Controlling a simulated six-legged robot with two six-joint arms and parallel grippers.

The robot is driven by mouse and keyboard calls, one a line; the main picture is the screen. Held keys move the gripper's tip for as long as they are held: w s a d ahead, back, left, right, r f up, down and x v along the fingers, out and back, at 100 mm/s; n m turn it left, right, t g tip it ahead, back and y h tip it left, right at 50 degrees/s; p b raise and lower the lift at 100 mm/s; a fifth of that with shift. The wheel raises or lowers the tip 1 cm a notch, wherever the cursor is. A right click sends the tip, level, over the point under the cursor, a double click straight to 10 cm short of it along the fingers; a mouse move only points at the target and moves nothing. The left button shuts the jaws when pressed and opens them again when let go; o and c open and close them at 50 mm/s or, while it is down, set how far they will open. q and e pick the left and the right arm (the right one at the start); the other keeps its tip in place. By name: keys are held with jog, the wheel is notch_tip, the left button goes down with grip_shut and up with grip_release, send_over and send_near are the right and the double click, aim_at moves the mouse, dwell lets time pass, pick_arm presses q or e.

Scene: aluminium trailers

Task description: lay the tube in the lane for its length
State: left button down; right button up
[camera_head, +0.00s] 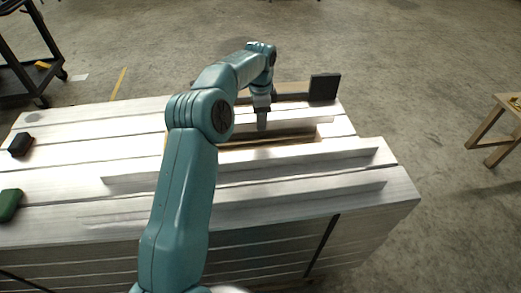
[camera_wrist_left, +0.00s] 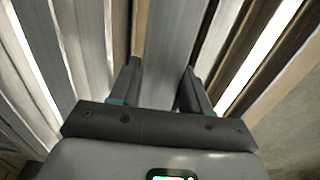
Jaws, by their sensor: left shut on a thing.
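My left gripper (camera_head: 262,124) reaches down over the far half of the pale aluminium stack. It is shut on a grey bar, which I take to be the tube (camera_head: 295,127). In the left wrist view the tube (camera_wrist_left: 170,45) runs away lengthwise between the two dark fingers (camera_wrist_left: 160,78). Brown bands show on both sides of it there. In the head view a brown strip (camera_head: 275,142), perhaps the lane, lies just in front of the tube and roughly parallel. I cannot tell whether the tube touches the surface below. My right gripper is not in view.
Two long raised rails (camera_head: 310,159) (camera_head: 320,191) run across the near half of the stack. A black block (camera_head: 324,88) stands at the far right edge. A small black item (camera_head: 20,144) and a green item (camera_head: 10,205) lie at the left.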

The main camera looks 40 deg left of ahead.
pick_arm(q)
notch_tip(320, 180, down, 14)
jog(key=shift+r+b, duration=0.15)
jog(key=shift+b, duration=0.5)
jog(key=shift+r, duration=0.1)
jog(key=shift+f, duration=0.2)
jog(key=c, duration=0.5)
grip_release()
notch_tip(320, 180, up, 12)
jog(key=shift+r+p, duration=0.15)
jog(key=shift+p, duration=0.55)
